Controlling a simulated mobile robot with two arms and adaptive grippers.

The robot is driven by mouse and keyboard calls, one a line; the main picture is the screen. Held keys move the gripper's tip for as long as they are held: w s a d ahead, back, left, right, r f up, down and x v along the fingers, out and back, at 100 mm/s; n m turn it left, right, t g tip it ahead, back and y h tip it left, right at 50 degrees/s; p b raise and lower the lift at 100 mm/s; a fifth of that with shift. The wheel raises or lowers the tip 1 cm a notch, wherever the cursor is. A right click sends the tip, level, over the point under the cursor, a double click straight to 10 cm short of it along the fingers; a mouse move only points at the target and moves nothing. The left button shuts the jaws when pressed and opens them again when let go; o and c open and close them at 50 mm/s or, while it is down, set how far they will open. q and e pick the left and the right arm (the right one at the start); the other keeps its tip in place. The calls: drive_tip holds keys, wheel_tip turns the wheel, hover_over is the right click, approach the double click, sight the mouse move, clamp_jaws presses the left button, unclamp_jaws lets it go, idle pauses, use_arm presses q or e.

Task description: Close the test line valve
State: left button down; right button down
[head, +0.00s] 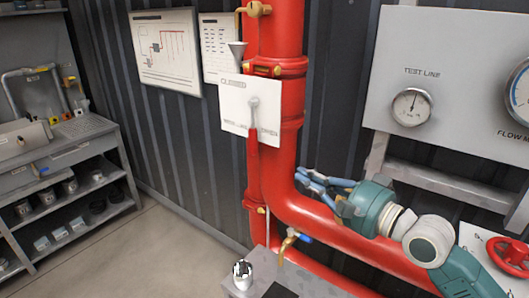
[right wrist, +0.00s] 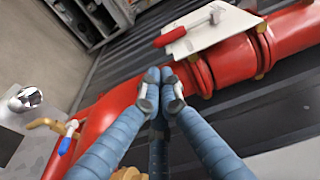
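The test line valve has a lever with a grey hub (head: 254,101) and a red grip (head: 252,152), in front of a white plate (head: 234,105) lettered "CLOSED" at the top. The lever hangs straight down in the head view. Its red grip (right wrist: 171,37) also shows in the right wrist view, beyond my fingertips. My right gripper (head: 299,178) is below and right of the lever, in front of the red pipe's bend. In the right wrist view its fingertips (right wrist: 160,74) meet with nothing visible between them. The left gripper is not in view.
A thick red pipe (head: 285,150) runs down and bends right. A small brass valve with a blue handle (head: 304,238) and a silver object (head: 242,272) are below. A gauge panel (head: 450,85) is at right. Shelves (head: 75,190) stand at left, with clear floor beside them.

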sight(256, 147)
drive_tip(key=shift+s+a+r, duration=0.15)
drive_tip(key=shift+s+r, duration=0.05)
drive_tip(key=shift+r, duration=0.45)
drive_tip(key=p+x, duration=0.4)
drive_tip(key=x, duration=0.9)
drive_tip(key=shift+w+a+r, duration=0.1)
drive_tip(key=shift+a+r, duration=0.05)
drive_tip(key=shift+w+a, duration=0.25)
drive_tip(key=shift+w, duration=0.05)
drive_tip(key=shift+f, duration=0.2)
